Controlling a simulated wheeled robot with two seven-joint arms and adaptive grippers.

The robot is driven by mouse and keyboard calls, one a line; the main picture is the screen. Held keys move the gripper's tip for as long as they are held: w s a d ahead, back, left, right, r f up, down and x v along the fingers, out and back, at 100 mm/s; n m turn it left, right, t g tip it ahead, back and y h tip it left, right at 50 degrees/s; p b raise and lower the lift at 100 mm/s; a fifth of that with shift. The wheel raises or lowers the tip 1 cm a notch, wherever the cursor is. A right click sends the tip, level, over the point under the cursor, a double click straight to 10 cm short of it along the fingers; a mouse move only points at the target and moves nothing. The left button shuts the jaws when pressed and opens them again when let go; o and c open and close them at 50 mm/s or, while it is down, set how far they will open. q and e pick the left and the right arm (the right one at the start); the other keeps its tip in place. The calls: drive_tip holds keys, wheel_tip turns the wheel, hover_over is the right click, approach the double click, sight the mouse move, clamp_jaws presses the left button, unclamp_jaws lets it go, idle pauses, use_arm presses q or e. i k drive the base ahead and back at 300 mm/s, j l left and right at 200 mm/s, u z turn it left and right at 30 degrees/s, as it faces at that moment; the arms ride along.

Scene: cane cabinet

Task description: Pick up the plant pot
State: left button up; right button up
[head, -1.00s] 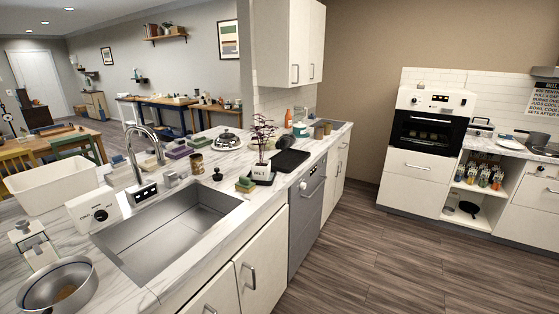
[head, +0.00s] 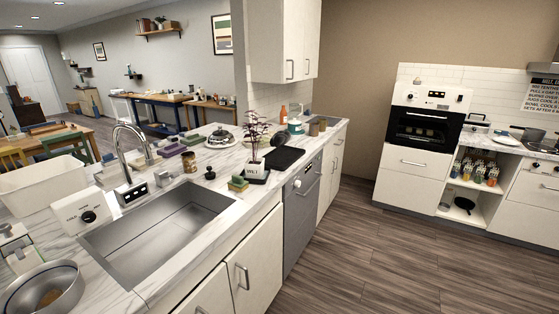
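The plant pot (head: 255,170) is a small white pot with dark lettering, holding a thin plant with dark reddish leaves. It stands upright on a black saucer or tray on the marble counter (head: 221,161), near the counter's front edge and beyond the sink. Neither of my grippers shows in the head view.
The sink (head: 165,232) and tall faucet (head: 132,150) are nearer than the pot. Sponges (head: 238,184) and a dark stopper (head: 210,173) sit left of it. A black tray (head: 285,158) lies just behind it. The wooden floor (head: 400,245) on the right is clear.

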sight(254, 167)
drive_tip(key=i+l+z, duration=0.25)
drive_tip(key=i+l, duration=0.45)
drive_tip(key=i, duration=0.15)
